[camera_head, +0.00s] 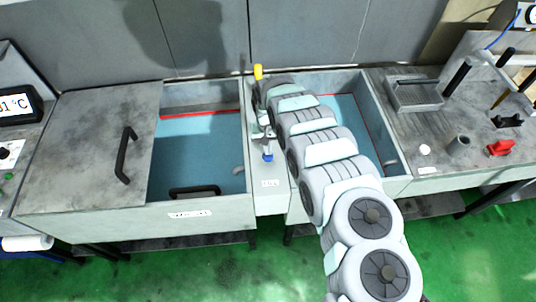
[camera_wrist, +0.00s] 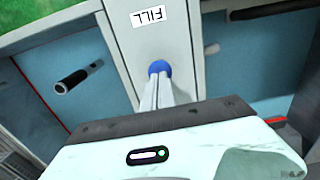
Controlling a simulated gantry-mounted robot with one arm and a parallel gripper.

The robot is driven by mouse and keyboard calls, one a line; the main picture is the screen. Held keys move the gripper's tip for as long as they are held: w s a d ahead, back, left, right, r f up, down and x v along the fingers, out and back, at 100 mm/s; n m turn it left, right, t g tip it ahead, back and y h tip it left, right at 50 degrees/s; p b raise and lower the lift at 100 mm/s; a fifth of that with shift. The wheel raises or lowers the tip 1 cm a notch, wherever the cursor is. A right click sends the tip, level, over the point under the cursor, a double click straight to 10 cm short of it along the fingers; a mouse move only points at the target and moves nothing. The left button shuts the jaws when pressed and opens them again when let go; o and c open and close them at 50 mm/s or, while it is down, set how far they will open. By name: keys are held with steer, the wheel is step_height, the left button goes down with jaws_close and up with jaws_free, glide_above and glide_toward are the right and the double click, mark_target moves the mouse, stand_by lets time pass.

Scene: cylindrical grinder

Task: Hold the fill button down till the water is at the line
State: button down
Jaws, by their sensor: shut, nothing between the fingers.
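The blue fill button (camera_head: 267,157) sits on the narrow panel between two tanks. In the wrist view the button (camera_wrist: 158,67) is at the fingertips, beside a label reading FILL (camera_wrist: 145,18). My gripper (camera_wrist: 156,84) is shut and empty, its tips against or just over the button; I cannot tell how far it is pressed. The left tank (camera_head: 241,125) holds blue water (camera_head: 198,150), with a red line (camera_head: 200,113) on its back wall at about the water's upper edge. The right tank (camera_head: 397,150) also shows blue water (camera_head: 345,118) and a red line, partly hidden by my arm.
A grey lid with a black handle (camera_head: 125,155) covers the left part of the left tank. A yellow-topped handle (camera_head: 258,72) stands at the back of the panel. The right worktop carries a grey cup (camera_head: 459,145) and a red part (camera_head: 501,148). A display (camera_head: 18,105) stands far left.

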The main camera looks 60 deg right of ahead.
steer(key=shift+f+b, duration=0.55)
steer(key=shift+f, duration=0.7)
steer(key=shift+r, duration=0.1)
stand_by(0.8)
step_height(320, 180, up, 7)
steer(key=p, duration=0.5)
stand_by(0.5)
